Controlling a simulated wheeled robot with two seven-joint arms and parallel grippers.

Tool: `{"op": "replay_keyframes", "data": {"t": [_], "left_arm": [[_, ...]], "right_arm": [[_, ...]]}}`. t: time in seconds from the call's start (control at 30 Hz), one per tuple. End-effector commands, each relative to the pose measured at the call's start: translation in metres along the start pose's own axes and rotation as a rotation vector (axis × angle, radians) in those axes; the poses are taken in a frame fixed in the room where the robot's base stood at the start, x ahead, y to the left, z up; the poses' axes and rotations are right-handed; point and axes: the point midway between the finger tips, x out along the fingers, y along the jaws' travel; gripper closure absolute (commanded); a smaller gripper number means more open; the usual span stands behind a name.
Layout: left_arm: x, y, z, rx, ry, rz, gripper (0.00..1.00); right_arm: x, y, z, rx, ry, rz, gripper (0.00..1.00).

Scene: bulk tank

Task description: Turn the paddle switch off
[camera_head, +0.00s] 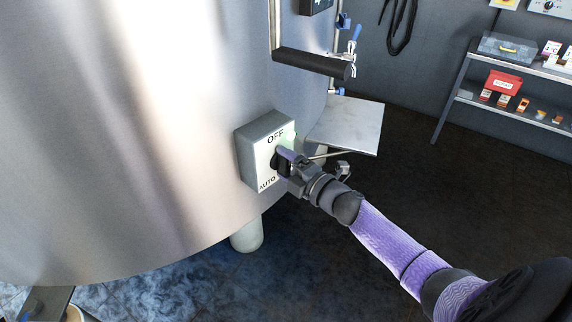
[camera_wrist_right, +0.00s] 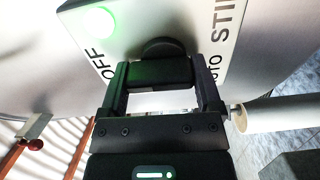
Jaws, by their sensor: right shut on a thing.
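The paddle switch is a black knob (camera_head: 275,162) on a grey box (camera_head: 247,160) fixed to the big steel tank. The box's face reads OFF at the top and AUTO at the bottom in the head view. My right gripper (camera_head: 284,160) is at the knob and covers part of the face. In the right wrist view the black paddle (camera_wrist_right: 160,72) lies between the two fingers of the right gripper (camera_wrist_right: 161,84), which is shut on it. OFF, AUTO and STIR labels show around it there. Which label the paddle points to is hard to tell. My left gripper is out of view.
A green lamp (camera_wrist_right: 95,24) glows on the box face. The curved tank (camera_head: 120,130) fills the left. A black-gripped bar (camera_head: 312,63) sticks out above the box, and a metal shelf (camera_head: 345,125) stands right of it. A rack (camera_head: 510,105) with boxes is at the far right.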

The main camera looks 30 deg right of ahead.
Motion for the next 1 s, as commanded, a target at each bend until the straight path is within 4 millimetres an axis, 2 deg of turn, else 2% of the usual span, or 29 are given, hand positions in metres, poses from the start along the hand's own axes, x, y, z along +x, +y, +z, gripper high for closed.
{"op": "replay_keyframes", "data": {"t": [0.6, 0.63, 0.7, 1.0], "left_arm": [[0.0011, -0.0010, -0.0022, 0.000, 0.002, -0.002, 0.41], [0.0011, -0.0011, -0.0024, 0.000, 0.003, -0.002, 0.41], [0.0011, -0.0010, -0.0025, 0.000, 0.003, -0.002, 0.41], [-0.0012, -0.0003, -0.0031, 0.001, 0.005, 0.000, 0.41]], "right_arm": [[-0.0005, -0.0021, -0.0005, -0.039, 0.000, -0.004, 0.77], [-0.0005, -0.0021, -0.0005, -0.039, 0.000, -0.004, 0.16], [-0.0005, -0.0020, -0.0005, -0.038, 0.000, -0.004, 0.01], [-0.0050, -0.0003, -0.0002, -0.038, 0.000, -0.002, 0.00]]}}
